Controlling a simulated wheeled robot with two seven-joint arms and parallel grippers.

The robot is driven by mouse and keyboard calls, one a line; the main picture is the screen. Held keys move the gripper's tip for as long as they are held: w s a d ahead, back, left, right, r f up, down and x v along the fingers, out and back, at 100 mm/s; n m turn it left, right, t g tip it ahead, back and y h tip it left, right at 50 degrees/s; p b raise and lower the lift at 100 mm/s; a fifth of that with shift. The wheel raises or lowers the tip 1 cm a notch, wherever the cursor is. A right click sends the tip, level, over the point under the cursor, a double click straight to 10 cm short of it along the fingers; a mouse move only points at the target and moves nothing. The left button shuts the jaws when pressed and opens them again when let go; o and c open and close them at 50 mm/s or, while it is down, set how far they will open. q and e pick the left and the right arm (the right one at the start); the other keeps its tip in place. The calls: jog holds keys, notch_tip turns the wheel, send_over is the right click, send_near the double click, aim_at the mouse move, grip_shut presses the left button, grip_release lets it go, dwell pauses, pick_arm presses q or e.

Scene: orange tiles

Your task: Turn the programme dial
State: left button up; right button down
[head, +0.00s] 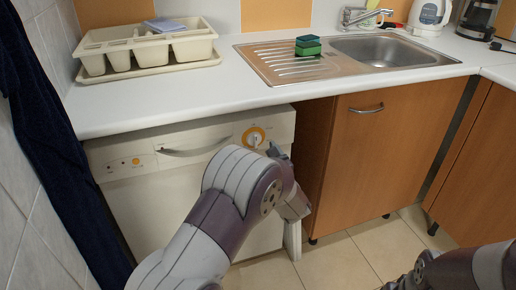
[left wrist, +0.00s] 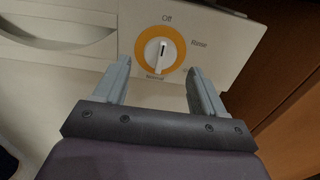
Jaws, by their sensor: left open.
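The programme dial (head: 254,138) is at the right end of the white dishwasher's front panel, white with an orange ring. In the left wrist view the dial (left wrist: 157,55) shows close up, with "Off" above it, "Rinse" to its right and a partly hidden label below. A dark mark on its white knob is near the top of the grip. My left gripper (left wrist: 161,75) is open, its two fingers on either side of the dial's lower part, apart from the knob as far as I can see. In the head view my left arm covers part of the panel below the dial.
The dishwasher handle (head: 195,147) is left of the dial. A wooden cabinet (head: 365,160) stands to the right. Above is the white worktop (head: 180,104) with a cutlery tray (head: 148,55) and a sink (head: 385,52). My right arm is at the lower right.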

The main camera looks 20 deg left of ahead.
aim_at(256, 144)
pick_arm(q)
jog(key=shift+x, duration=1.6)
jog(key=shift+c, duration=0.3)
jog(key=c, duration=1)
jog(key=shift+o, duration=0.2)
